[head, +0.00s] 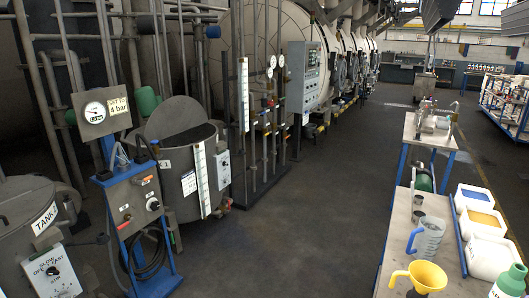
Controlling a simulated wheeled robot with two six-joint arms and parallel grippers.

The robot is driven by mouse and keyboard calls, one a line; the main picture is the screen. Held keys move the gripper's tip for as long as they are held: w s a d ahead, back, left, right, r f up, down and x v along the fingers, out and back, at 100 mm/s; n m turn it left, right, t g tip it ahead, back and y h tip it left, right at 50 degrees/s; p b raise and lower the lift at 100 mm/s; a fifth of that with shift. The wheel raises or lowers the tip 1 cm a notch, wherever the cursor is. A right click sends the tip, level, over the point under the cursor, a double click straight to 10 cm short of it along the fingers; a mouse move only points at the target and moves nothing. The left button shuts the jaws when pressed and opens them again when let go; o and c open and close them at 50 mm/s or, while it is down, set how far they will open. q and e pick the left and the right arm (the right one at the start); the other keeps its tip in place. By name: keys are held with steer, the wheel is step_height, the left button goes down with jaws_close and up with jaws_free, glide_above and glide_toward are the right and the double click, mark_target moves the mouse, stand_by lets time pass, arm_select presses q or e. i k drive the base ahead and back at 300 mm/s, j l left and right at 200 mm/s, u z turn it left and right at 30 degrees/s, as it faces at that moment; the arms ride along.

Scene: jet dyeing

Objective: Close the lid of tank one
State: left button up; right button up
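A grey metal tank (181,170) stands in the middle left, behind a blue-framed control stand. Its round grey lid (176,114) is raised and tilted up at the back, so the top looks open. A second tank (25,205) at the left edge has a flat cover lying over its top. Its label (45,218) reads "TANK", but I cannot clearly read the number. Neither of my grippers is in view.
The control stand (140,205) with a hose and gauge partly blocks the open tank's front left. A bench (400,245) at right holds a jug (428,240) and yellow funnel (428,275). White tubs (485,222) stand beside it. The middle floor (305,210) is clear.

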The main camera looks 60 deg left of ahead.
mark_target(176, 115)
steer(key=u, duration=2.75)
steer(key=i+l, duration=0.1)
steer(key=i, duration=0.8)
steer(key=i+l, duration=0.1)
steer(key=i, duration=0.8)
steer(key=i+l, duration=0.15)
steer(key=i, duration=0.7)
steer(key=i+l, duration=0.1)
steer(key=i, duration=0.8)
steer(key=u, duration=1.2)
